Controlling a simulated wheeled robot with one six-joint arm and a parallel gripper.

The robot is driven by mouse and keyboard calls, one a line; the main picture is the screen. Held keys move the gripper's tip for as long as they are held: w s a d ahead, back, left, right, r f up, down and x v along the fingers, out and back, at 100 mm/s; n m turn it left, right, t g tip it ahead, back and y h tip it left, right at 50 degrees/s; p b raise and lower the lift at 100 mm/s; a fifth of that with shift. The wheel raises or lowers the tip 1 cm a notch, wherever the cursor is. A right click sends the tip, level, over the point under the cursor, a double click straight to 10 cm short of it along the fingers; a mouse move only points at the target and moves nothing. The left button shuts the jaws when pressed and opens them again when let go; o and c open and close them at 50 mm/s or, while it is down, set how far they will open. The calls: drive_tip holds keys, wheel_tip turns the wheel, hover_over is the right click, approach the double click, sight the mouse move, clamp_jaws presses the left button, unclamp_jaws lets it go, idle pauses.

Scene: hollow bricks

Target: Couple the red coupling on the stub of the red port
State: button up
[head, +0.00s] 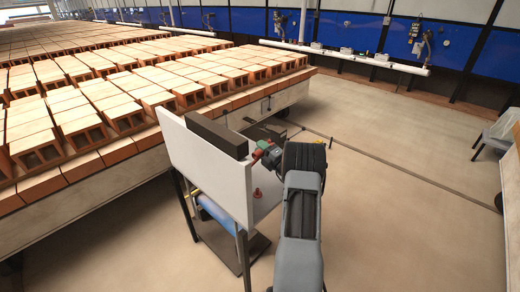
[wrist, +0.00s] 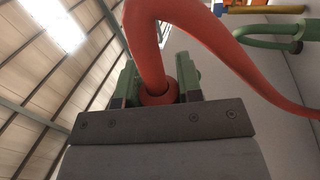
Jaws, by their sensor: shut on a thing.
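My gripper (wrist: 158,84) is shut on the red coupling (wrist: 158,97), whose round red body sits between the two green fingers in the wrist view. A thick red hose (wrist: 146,45) rises from it, arcs over the top and runs down to the right. In the head view my gripper (head: 264,152) is at the upper right edge of a white panel (head: 205,175), with a bit of red at its tip. A small red fitting (head: 257,192) shows lower on the panel side; I cannot tell whether it is the red port's stub. No coupling contact with a stub is visible.
A dark block (head: 217,137) lies along the panel's top, close to my gripper. In the wrist view a green bent pipe (wrist: 262,42) and a yellow piece (wrist: 268,9) are at upper right.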

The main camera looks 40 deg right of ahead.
drive_tip(key=s+a+p, duration=0.1)
drive_tip(key=a, duration=0.5)
idle(0.5)
drive_tip(key=shift+s+a+p, duration=0.25)
drive_tip(key=shift+a+p, duration=0.05)
drive_tip(key=shift+a, duration=0.8)
drive_tip(key=shift+s+a+p, duration=0.2)
drive_tip(key=shift+a+p, duration=0.1)
drive_tip(key=shift+a, duration=0.75)
idle(1.4)
drive_tip(key=o, duration=1.1)
drive_tip(key=shift+c, duration=0.2)
drive_tip(key=shift+s, duration=0.1)
drive_tip(key=b+v, duration=0.3)
drive_tip(key=v, duration=1)
drive_tip(key=shift+s+d+f, duration=0.15)
drive_tip(key=shift+s, duration=0.15)
